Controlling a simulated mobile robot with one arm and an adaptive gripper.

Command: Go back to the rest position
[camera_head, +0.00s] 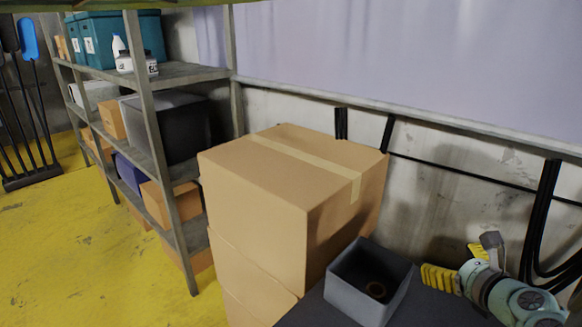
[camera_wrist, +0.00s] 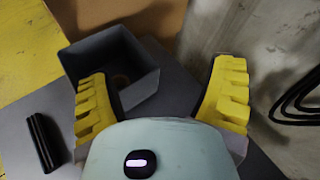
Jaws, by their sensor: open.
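My gripper (camera_head: 455,262) is at the lower right of the head view, beside and to the right of a grey open-topped box. Its yellow ridged fingers are wide apart in the wrist view (camera_wrist: 163,100), with nothing between them. The grey box (camera_head: 345,297) stands on a dark surface (camera_head: 415,312). It also shows in the wrist view (camera_wrist: 140,50), beyond the fingers. A small brown ring (camera_head: 376,289) lies inside the box.
Stacked cardboard boxes (camera_head: 255,195) stand left of the dark surface. A metal shelf (camera_head: 185,76) with bins and boxes is behind them. Black cables (camera_head: 540,225) hang on the wall at right. Black bars (camera_wrist: 46,142) lie at the wrist view's left. Yellow floor (camera_head: 60,250) is open at left.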

